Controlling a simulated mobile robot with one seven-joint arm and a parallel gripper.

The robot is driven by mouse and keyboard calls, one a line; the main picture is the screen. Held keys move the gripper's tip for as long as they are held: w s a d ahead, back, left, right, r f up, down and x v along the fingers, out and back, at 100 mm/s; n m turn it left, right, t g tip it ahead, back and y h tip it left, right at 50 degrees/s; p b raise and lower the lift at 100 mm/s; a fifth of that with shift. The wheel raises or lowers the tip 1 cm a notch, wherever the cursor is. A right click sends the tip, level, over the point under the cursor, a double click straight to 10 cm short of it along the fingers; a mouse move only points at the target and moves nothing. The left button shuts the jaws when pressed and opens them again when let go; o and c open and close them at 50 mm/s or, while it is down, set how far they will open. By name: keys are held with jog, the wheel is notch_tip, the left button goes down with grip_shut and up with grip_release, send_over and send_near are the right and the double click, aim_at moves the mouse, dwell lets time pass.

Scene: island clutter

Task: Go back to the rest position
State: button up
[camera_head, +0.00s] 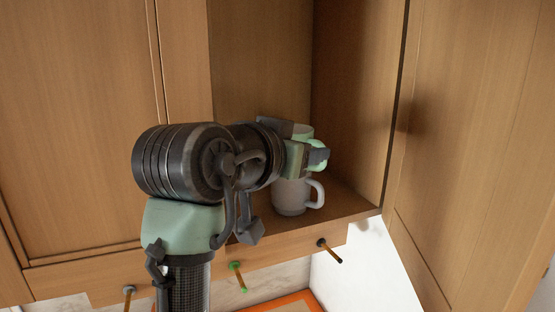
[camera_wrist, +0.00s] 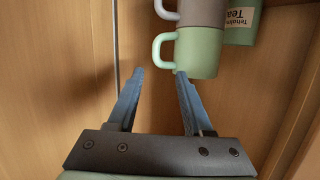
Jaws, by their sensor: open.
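My gripper (camera_wrist: 160,73) is open, with its two blue fingers apart and nothing between them. In the wrist view, which shows the scene upside down, a green mug (camera_wrist: 199,52) is just beyond the right fingertip. The green mug is stacked on a grey mug (camera_wrist: 202,12); both handles point left there. I cannot tell whether the fingertip touches the green mug. In the head view my arm reaches into an open cabinet, and the grey mug (camera_head: 291,197) stands on its shelf. My wrist hides much of the green mug there.
A green tea container (camera_wrist: 243,22) stands beside the mugs. The cabinet shelf (camera_head: 345,205) is bounded by wooden walls. An open door (camera_head: 470,150) hangs on the right and a closed door (camera_head: 75,130) is on the left.

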jog(key=s+a+r+n+t+y+b, duration=0.1)
jog(key=s+a+n+t+y+b, duration=0.2)
jog(key=s+t, duration=0.4)
jog(key=s+a+r+n+t+y+b, duration=0.1)
jog(key=s+a+n+t+y+b, duration=0.2)
jog(key=s+t+b, duration=0.4)
jog(key=s+n+y+b, duration=0.1)
jog(key=s+y, duration=0.1)
jog(key=s, duration=0.3)
jog(key=shift+s+a+r+t, duration=0.3)
jog(key=shift+a+t, duration=0.05)
jog(key=shift+t, duration=0.05)
